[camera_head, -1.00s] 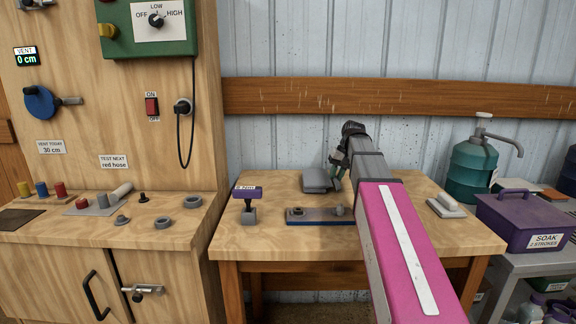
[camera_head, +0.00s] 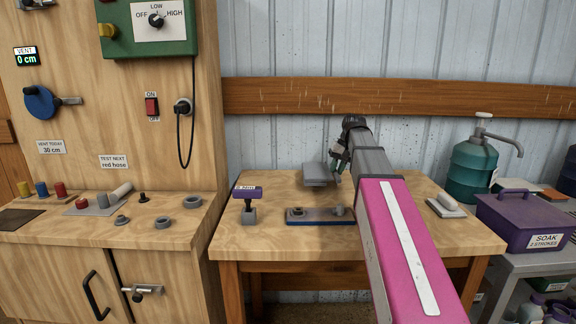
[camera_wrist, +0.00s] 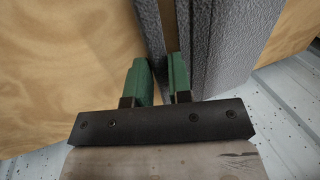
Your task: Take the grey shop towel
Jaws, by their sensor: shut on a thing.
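The grey shop towel (camera_head: 316,173) is a folded slab at the back of the wooden table, just left of my gripper (camera_head: 340,160). A shadow shows under it, and it appears raised a little above the table top. In the wrist view the towel (camera_wrist: 232,42) is a rough grey thickness on the right, with a layer of it running between the green fingertips of my gripper (camera_wrist: 160,72). My gripper is shut on the towel's edge. My arm hides part of the table to the right.
A blue tool plate (camera_head: 320,217) and a small purple-topped stand (camera_head: 248,204) are on the table's front left. A trowel-like block (camera_head: 446,206) lies at the right. A purple box (camera_head: 520,222) and a green pump bottle (camera_head: 470,170) stand further right. The corrugated wall is close behind.

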